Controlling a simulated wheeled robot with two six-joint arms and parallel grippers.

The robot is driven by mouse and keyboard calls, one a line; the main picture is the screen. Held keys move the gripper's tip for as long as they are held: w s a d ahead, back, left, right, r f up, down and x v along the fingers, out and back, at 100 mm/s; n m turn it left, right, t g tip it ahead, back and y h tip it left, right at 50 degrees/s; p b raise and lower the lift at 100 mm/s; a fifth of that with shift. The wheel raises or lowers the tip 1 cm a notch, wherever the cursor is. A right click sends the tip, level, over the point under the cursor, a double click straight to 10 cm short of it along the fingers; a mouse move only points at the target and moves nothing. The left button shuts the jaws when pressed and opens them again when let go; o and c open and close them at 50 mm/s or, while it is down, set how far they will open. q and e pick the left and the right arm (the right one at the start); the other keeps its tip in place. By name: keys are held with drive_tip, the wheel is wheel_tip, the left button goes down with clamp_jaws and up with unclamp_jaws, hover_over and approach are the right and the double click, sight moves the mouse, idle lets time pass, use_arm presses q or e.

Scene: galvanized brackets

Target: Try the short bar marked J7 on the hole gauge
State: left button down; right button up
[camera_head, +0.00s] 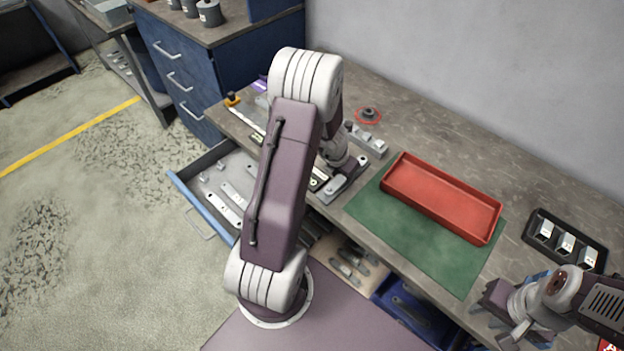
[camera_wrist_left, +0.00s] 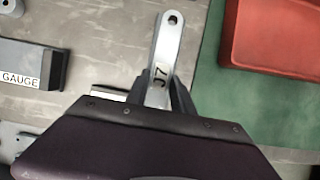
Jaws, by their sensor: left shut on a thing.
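The short grey bar (camera_wrist_left: 166,50) marked J7 stands out from my left gripper (camera_wrist_left: 163,98) in the left wrist view, a hole at its far end. The left gripper is shut on its near part. In the head view my left arm partly hides this gripper (camera_head: 346,182) over the table beside the green mat. A dark block labelled GAUGE (camera_wrist_left: 30,66) lies left of the bar in the wrist view, apart from it. My right gripper (camera_head: 508,293) is at the lower right of the head view, its fingers apart and nothing seen between them.
A red tray (camera_head: 402,198) stands on the green mat (camera_head: 432,270). A black tray (camera_head: 592,243) with several labelled blocks is at the right. An open drawer (camera_head: 192,205) with metal pieces is at the left. A blue bin (camera_head: 410,316) sits below the table edge.

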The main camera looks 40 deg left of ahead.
use_arm(q)
drive_tip(key=c, duration=1)
unclamp_jaws()
drive_tip(key=p+v, duration=0.5)
drive_tip(key=v, duration=0.4)
drive_tip(key=shift+d, duration=0.1)
